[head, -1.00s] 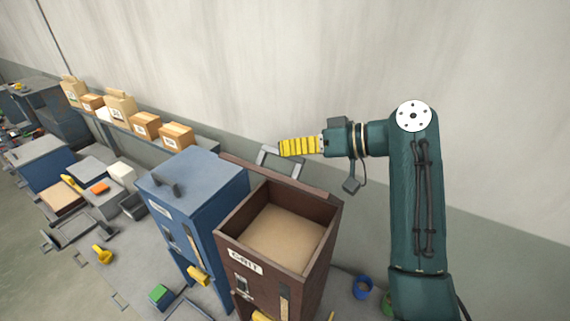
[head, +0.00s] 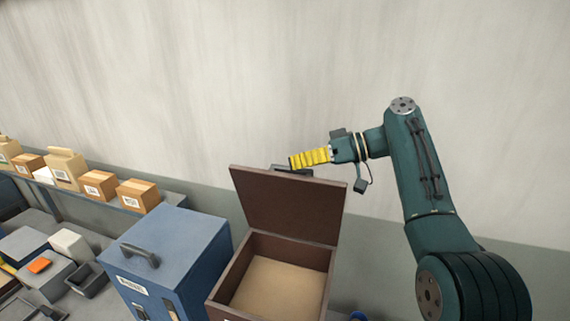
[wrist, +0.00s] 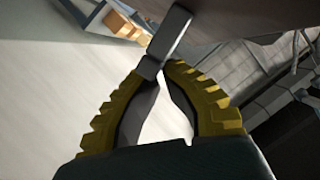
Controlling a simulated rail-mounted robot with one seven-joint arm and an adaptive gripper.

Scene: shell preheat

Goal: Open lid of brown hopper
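The brown hopper (head: 228,275) stands at the lower middle of the head view, with tan material inside. Its lid (head: 285,207) stands raised at the back edge, with its inner face toward the camera. The lid's grey handle (head: 292,171) shows just above the lid's top edge, mostly hidden behind it. My gripper (head: 293,163) has yellow fingers and is at this handle from the right. In the wrist view, the fingertips (wrist: 152,72) close on the grey handle bar (wrist: 170,35). The brown lid (wrist: 225,18) shows at the top there.
A blue hopper (head: 170,250) with a closed lid and dark handle stands close on the left. Several cardboard boxes (head: 138,195) sit on a shelf along the wall (head: 200,80). Grey trays and small items lie at lower left. My arm occupies the right side.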

